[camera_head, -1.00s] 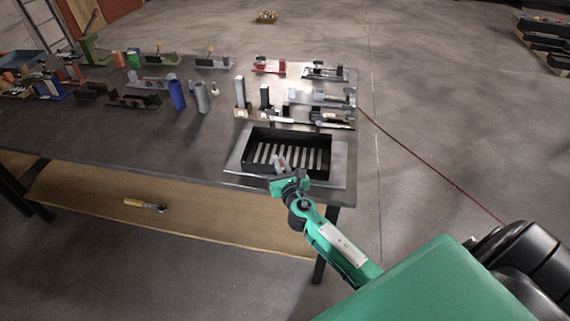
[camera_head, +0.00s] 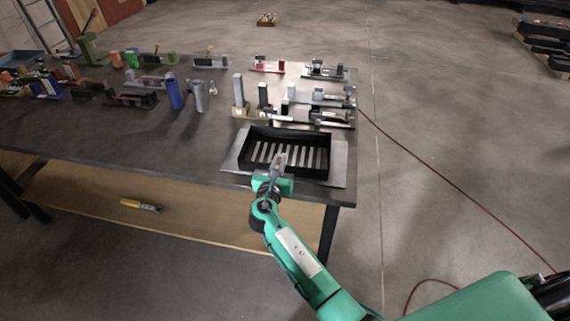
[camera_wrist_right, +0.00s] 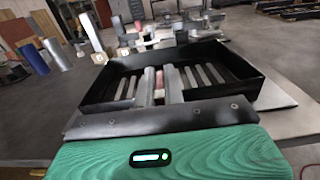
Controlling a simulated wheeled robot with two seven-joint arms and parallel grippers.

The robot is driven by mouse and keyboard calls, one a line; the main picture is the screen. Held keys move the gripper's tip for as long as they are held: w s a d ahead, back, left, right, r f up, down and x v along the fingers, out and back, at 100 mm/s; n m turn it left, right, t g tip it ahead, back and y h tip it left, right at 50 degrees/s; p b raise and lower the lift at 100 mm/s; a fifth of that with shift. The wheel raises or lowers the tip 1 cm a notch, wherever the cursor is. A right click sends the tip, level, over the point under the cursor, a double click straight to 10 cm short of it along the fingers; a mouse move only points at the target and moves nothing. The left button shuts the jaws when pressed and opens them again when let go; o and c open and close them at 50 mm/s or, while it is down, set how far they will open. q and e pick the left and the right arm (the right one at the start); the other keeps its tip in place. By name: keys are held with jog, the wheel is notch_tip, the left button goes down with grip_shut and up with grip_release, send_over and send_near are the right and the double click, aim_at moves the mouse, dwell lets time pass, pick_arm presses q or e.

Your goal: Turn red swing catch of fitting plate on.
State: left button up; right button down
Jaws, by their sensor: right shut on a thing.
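My right gripper (camera_head: 276,163) reaches over the near edge of a black slotted tray (camera_head: 318,145) set on a silver plate (camera_head: 337,165). In the right wrist view its two fingers (camera_wrist_right: 160,84) point into the tray (camera_wrist_right: 262,86) and are shut on a small red piece (camera_wrist_right: 159,77). The red piece also shows at the fingertips in the head view (camera_head: 279,158). I cannot tell whether this is the swing catch or whether it is fixed to anything. A red fixture (camera_head: 266,66) with upright blocks stands at the table's back edge. My left gripper is not in view.
The dark table (camera_head: 130,135) carries several fixtures behind and left of the tray. A blue cylinder (camera_head: 174,92) and a grey cylinder (camera_head: 198,97) stand left of it. A yellow-handled tool (camera_head: 135,204) lies on the lower shelf.

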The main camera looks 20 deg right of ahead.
jog(key=c, duration=1.5)
grip_release()
jog(key=b+v, duration=0.2)
jog(key=v, duration=1.1)
jog(key=shift+s+a, duration=0.15)
jog(key=shift+s, duration=0.2)
